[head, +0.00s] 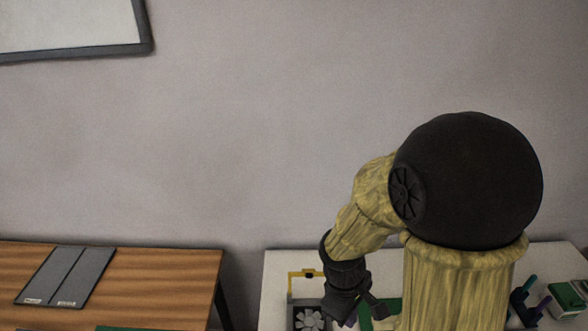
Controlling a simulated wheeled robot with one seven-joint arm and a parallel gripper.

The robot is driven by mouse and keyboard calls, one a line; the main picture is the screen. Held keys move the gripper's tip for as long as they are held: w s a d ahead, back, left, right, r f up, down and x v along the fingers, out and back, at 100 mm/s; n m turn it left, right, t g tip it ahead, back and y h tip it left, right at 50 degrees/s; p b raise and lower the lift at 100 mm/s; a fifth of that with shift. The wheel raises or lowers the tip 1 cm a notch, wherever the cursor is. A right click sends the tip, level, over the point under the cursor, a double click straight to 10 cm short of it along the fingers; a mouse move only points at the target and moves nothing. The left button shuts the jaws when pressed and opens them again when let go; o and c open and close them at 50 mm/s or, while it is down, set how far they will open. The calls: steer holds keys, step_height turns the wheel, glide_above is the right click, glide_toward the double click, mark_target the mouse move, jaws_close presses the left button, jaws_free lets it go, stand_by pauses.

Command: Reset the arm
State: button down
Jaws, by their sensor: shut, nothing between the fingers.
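My arm rises at the right of the head view and bends down to the left over a white table (285,262). My gripper (377,309) is low in the picture, above or beside a green board (394,306) on that table. It is shut, and I see nothing held in it. The dark wrist and arm links hide part of the table behind them. I cannot tell how high the fingertips are above the board.
A fan (309,319) and a yellow frame (291,285) stand close left of my gripper. Green-topped items (566,296) and dark holders (522,307) lie on the right. A wooden table (150,275) at left bears a grey folder (68,274).

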steer(key=w+d+r+m+t+y, duration=0.1)
steer(key=d+r+m+t+y, duration=0.1)
steer(key=r+m, duration=0.3)
steer(key=shift+w+d+m+t, duration=0.15)
steer(key=shift+d+m+t, duration=0.6)
steer(key=shift+m, duration=1.65)
